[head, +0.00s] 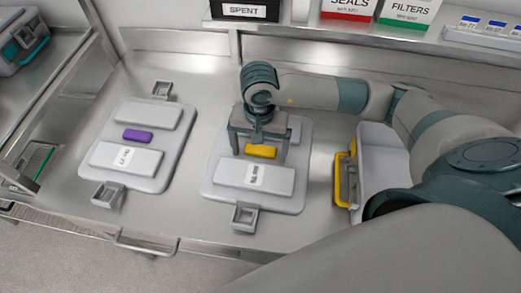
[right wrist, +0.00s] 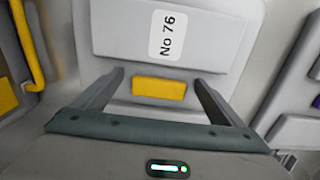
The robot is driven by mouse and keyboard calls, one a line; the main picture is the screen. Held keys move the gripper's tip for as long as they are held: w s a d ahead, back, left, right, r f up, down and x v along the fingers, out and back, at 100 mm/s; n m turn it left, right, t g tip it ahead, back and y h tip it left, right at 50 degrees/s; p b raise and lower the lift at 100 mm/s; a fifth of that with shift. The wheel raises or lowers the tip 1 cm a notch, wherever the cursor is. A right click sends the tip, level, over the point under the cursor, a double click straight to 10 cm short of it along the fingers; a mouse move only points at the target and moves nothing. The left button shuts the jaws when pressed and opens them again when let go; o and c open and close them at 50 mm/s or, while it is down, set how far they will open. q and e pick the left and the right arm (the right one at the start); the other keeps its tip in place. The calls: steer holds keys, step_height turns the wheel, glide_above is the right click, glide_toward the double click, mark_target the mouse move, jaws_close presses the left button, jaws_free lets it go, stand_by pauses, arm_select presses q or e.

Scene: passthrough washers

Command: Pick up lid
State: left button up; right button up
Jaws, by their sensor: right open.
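A grey lid (head: 254,176) with a yellow grip block (head: 261,151) lies flat in the middle of the metal worktop. In the right wrist view the lid (right wrist: 110,40) bears a "No 76" label, and the yellow block (right wrist: 159,88) shows between my fingers. My right gripper (head: 258,157) is open above the lid, pointing down, one finger on each side of the yellow block. Whether the fingers touch the lid cannot be told. A similar grey lid (head: 125,158) with a purple block (head: 138,136) lies to the left. My left gripper is not in view.
A grey case (head: 383,160) with a yellow handle (head: 343,180) stands right of the middle lid, near my right arm. Small square brackets (head: 246,217) sit beside the lids. A shelf at the back holds SPENT (head: 245,10), SEALS and FILTERS boxes. Bare worktop lies between the lids.

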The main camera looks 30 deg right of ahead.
mark_target(259, 153)
steer(key=c, duration=1.8)
steer(key=shift+w+r, duration=0.1)
steer(key=shift+r, duration=0.1)
steer(key=shift+r+b, duration=0.3)
steer(key=shift+r, duration=0.2)
steer(key=shift+r+b, duration=1.35)
steer(key=shift+r, duration=3)
steer(key=shift+a, duration=0.15)
